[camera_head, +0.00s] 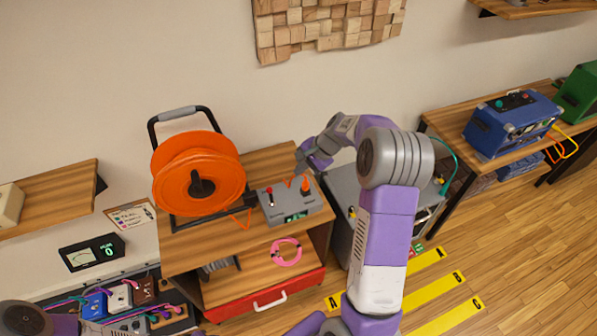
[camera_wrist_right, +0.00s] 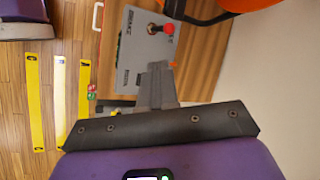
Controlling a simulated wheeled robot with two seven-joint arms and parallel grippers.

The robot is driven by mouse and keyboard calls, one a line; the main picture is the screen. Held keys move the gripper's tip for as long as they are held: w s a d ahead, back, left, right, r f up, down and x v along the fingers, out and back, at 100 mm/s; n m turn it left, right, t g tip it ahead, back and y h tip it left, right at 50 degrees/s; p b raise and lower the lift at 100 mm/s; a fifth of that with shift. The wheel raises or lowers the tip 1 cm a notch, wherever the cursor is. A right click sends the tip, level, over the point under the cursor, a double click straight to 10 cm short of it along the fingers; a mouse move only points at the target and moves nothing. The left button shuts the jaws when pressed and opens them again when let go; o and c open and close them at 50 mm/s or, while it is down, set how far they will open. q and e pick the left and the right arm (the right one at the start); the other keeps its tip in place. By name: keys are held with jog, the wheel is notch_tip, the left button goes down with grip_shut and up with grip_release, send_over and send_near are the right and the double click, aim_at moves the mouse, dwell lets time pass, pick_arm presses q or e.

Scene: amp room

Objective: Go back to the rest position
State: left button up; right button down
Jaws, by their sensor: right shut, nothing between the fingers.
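My right arm rises from the bottom of the head view and bends left at its elbow. Its gripper (camera_head: 303,160) is above the back right of a grey control box (camera_head: 290,214). The box has a red-knobbed lever (camera_head: 269,192) and an orange lever (camera_head: 305,186). In the right wrist view the fingers (camera_wrist_right: 157,72) are shut with nothing between them. They lie over the grey box (camera_wrist_right: 133,55) in that picture, below its red knob (camera_wrist_right: 167,29). The gap between fingers and box is hard to judge. My left gripper is not in view.
An orange cable reel (camera_head: 198,165) stands left of the box on a wooden bench (camera_head: 265,165). A grey cabinet (camera_head: 345,185) is right of the bench. A blue machine (camera_head: 512,122) sits on the right table. Yellow floor strips (camera_head: 433,291) lie in open floor at right.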

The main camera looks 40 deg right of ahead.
dwell(0.4)
jog(key=s+a+f+n+g+b, duration=0.1)
jog(key=s+a+f+n, duration=0.15)
jog(key=a+f, duration=0.35)
jog(key=s+a+f+n+g+h+b, duration=0.1)
jog(key=s+a+f, duration=0.2)
jog(key=f, duration=0.6)
jog(key=s+a+f+n+g+b, duration=0.1)
jog(key=s+a+f+n+b, duration=0.15)
jog(key=a+f, duration=0.35)
jog(key=s+a+f+n, duration=0.3)
jog(key=s+a+f, duration=0.1)
jog(key=s+a, duration=0.2)
jog(key=s+a+f+n+g+y+b, duration=0.1)
jog(key=s+a+f+n, duration=0.2)
jog(key=s+a+f, duration=0.2)
jog(key=s+a, duration=0.1)
jog(key=s, duration=0.2)
jog(key=shift+s+a+n+b, duration=0.25)
jog(key=shift+a+n+b, duration=0.05)
jog(key=shift+n, duration=0.1)
